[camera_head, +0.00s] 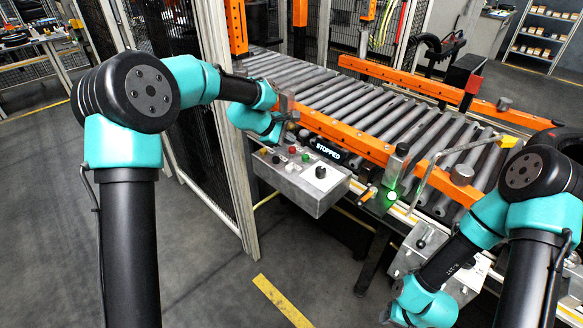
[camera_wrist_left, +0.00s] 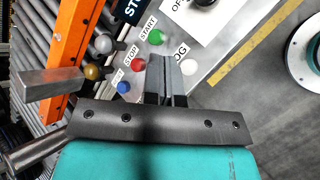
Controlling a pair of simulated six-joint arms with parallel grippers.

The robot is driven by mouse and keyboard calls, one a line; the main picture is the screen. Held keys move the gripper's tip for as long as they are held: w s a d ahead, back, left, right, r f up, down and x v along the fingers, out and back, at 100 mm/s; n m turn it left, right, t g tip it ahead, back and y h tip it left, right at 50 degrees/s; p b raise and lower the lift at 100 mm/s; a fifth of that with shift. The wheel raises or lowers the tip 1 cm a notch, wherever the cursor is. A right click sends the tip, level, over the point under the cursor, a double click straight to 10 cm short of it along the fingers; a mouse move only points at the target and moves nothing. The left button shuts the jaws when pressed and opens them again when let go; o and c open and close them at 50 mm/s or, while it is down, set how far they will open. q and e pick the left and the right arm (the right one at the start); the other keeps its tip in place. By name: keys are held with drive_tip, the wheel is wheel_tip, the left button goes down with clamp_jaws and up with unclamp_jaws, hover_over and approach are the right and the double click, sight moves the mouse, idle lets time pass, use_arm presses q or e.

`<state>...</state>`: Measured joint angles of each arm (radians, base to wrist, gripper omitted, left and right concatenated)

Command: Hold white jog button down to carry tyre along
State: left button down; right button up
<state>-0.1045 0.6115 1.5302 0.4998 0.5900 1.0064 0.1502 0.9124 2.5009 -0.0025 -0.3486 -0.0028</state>
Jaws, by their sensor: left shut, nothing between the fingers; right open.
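The control box (camera_head: 300,188) stands at the front of the conveyor. In the left wrist view, the white jog button (camera_wrist_left: 189,67) is just right of my left gripper's fingertips (camera_wrist_left: 165,62), beside a partly covered "OG" label. My left gripper (camera_head: 277,137) is shut and empty over the panel; I cannot tell whether it touches anything. A display (camera_head: 328,150) reads STOPPED. A black rounded shape (camera_head: 558,140), apparently the tyre, is at the right end of the conveyor, partly behind my right arm. My right gripper (camera_head: 386,317) is open, mostly cut off at the bottom edge.
The left wrist view shows green (camera_wrist_left: 155,37), red (camera_wrist_left: 137,66) and blue (camera_wrist_left: 124,87) buttons close to the fingers. The roller conveyor (camera_head: 350,95) has orange side rails (camera_head: 340,133). A green light (camera_head: 392,196) glows at its front. A mesh fence (camera_head: 190,80) stands left.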

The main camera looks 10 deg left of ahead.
sight(289, 168)
use_arm(q)
drive_tip(key=shift+d+r, duration=0.15)
drive_tip(key=shift+r, duration=0.25)
drive_tip(key=shift+f, duration=0.15)
drive_tip(key=shift+f, duration=4.3)
drive_tip(key=shift+f, duration=0.2)
drive_tip(key=shift+f, duration=0.2)
